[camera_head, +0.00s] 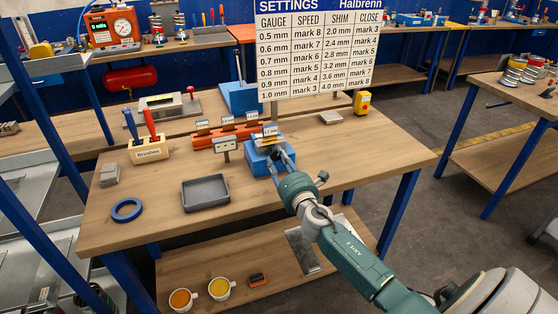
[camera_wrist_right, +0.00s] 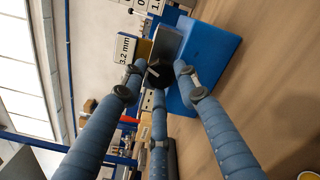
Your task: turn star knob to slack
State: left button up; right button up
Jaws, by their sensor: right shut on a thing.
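The black star knob (camera_wrist_right: 159,74) sits on the near face of a blue block-like fixture (camera_wrist_right: 212,58) in the right wrist view. A pale line marks the knob's face. My right gripper (camera_wrist_right: 160,80) has its blue fingers closed in around the knob, with their tips at its edges. In the head view my right gripper (camera_head: 283,161) reaches the near right side of the blue fixture (camera_head: 257,162) on the bench and hides the knob there. My left gripper is in neither view.
A settings board (camera_head: 317,50) stands behind the fixture. A dark tray (camera_head: 206,193), a brush holder (camera_head: 150,149) and a blue tape ring (camera_head: 127,209) lie left. The bench right of my arm is mostly clear.

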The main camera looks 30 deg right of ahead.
jog(key=shift+a+f+n, duration=0.1)
jog(key=shift+f+n, duration=0.15)
jog(key=shift+n, duration=0.05)
jog(key=o, duration=1.1)
jog(key=shift+o, duration=0.2)
jog(key=shift+r, duration=0.1)
jog(key=shift+s, duration=0.15)
jog(key=v, duration=1.1)
jog(key=shift+s, duration=0.4)
